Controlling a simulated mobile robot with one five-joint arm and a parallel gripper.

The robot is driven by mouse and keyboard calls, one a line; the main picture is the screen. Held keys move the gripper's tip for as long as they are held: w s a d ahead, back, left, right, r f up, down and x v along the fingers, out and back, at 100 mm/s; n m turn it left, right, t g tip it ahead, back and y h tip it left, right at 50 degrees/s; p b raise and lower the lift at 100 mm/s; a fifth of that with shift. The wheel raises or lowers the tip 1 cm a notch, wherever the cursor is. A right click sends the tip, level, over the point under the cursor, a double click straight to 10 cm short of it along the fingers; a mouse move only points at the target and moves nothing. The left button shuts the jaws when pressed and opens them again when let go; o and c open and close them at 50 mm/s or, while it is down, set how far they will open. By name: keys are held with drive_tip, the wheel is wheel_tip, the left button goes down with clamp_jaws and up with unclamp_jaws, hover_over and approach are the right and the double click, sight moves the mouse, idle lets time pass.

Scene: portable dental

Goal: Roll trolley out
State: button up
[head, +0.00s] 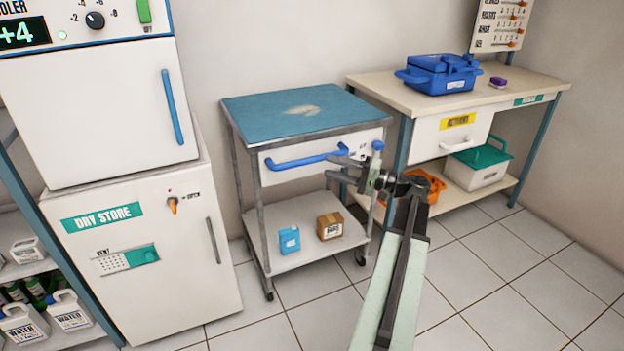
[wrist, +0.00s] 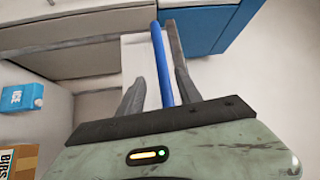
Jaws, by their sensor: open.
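The trolley (head: 235,112) stands against the wall, with a worn blue top, grey metal frame, castors and a white lower shelf. A blue handle (head: 300,162) runs across its white front; a blue bar, apparently this handle, also shows in the wrist view (wrist: 161,65). My gripper (head: 341,168) is open at the handle's right end. In the wrist view my gripper (wrist: 158,85) has one finger on each side of the blue bar, with gaps visible. I cannot tell how deep the bar sits between the fingers. My arm hides part of the trolley's right side.
A small blue carton (head: 289,240) and a brown box (head: 330,226) stand on the lower shelf. The dry store cabinet (head: 150,285) is close on the left, the bench (head: 400,88) on the right. Tiled floor (head: 300,325) in front of the trolley is clear.

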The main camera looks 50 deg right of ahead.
sight(314, 159)
drive_tip(key=shift+d+r+t, duration=0.2)
drive_tip(key=shift+d+t, duration=0.1)
drive_tip(key=shift+d, duration=0.05)
drive_tip(key=p+x, duration=0.1)
drive_tip(key=x, duration=0.6)
drive_tip(key=shift+f, duration=0.1)
drive_tip(key=shift+d, duration=0.1)
clamp_jaws()
idle(1.0)
